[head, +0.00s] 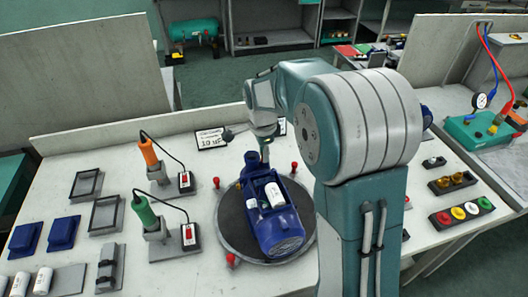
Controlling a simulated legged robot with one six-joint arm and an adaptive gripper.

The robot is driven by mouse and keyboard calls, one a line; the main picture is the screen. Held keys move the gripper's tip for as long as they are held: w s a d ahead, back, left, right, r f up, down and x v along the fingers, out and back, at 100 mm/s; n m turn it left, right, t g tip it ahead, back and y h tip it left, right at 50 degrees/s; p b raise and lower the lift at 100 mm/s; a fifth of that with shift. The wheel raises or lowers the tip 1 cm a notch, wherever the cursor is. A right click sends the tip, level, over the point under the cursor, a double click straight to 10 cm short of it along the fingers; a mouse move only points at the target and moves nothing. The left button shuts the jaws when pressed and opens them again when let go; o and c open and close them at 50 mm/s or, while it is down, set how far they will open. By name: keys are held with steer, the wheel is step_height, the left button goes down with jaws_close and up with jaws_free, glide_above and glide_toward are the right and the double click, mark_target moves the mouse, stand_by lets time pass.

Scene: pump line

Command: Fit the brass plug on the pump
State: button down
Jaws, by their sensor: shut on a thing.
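The blue pump (277,222) lies on a round dark turntable (238,237) in the middle of the bench, with white labels or parts on its top. My gripper (264,154) is over the far end of the pump, pointing down, close to its upper port. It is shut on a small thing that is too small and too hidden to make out. Whether that thing touches the pump cannot be told. Brass pieces (457,179) sit in a small black tray (440,190) on the right of the bench.
Red-topped posts (231,259) ring the turntable. Orange (148,152) and green (144,210) tools with cables and switch boxes stand left, beside grey trays (104,215) and blue blocks (63,232). A tray of coloured caps (458,213) lies right.

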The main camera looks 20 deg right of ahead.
steer(key=shift+f, duration=0.15)
steer(key=shift+c, duration=2.4)
jaws_free()
steer(key=shift+a+r, duration=0.15)
steer(key=shift+r, duration=2.85)
steer(key=shift+r, duration=0.1)
step_height(320, 180, up, 12)
steer(key=shift+s+a+f, duration=0.15)
steer(key=shift+a+f, duration=0.05)
steer(key=shift+a, duration=0.1)
